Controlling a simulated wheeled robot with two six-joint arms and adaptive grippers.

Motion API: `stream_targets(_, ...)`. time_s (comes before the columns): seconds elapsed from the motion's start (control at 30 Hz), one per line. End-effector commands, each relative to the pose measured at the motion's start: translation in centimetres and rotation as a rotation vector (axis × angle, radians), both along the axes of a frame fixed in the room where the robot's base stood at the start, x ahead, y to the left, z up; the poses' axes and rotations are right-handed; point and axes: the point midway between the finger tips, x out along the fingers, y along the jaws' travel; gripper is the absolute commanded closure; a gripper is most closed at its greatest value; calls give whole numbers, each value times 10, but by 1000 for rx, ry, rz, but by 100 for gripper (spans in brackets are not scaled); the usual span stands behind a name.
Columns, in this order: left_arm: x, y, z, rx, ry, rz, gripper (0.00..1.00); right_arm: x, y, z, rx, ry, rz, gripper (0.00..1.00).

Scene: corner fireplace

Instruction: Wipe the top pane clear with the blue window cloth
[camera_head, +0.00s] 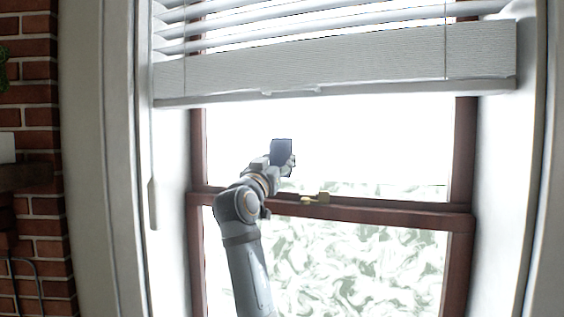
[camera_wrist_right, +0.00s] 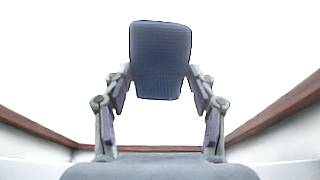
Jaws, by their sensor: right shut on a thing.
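The blue window cloth (camera_head: 281,150) is in my right gripper (camera_head: 284,168), raised in front of the top pane (camera_head: 370,140). In the right wrist view the cloth (camera_wrist_right: 160,60) is a dark blue pad held between the two fingers of the gripper (camera_wrist_right: 160,82). The top pane looks bright white and clear over most of its visible area. A strip of pale grey-green mottling (camera_head: 390,190) runs along its lower edge, above the middle rail. I cannot tell whether the cloth touches the glass. My left gripper is not in view.
A white blind (camera_head: 340,60) covers the window's upper part. The reddish-brown middle rail (camera_head: 400,213) carries a brass latch (camera_head: 315,198). The lower pane (camera_head: 350,260) shows swirling mottling. White side frames and a brick wall (camera_head: 35,95) stand at the left.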

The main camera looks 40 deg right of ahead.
Motion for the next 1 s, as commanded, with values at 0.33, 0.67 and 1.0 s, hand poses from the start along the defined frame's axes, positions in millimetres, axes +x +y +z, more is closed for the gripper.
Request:
stream_targets(0.33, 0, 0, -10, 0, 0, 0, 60, -10, 16, -3, 3, -2, 3, 67)
stream_targets(0.67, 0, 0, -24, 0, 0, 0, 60, -32, 45, -2, 2, -2, 2, 67)
stream_targets(1.0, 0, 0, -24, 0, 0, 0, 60, -36, 48, 0, 0, 0, -1, 67)
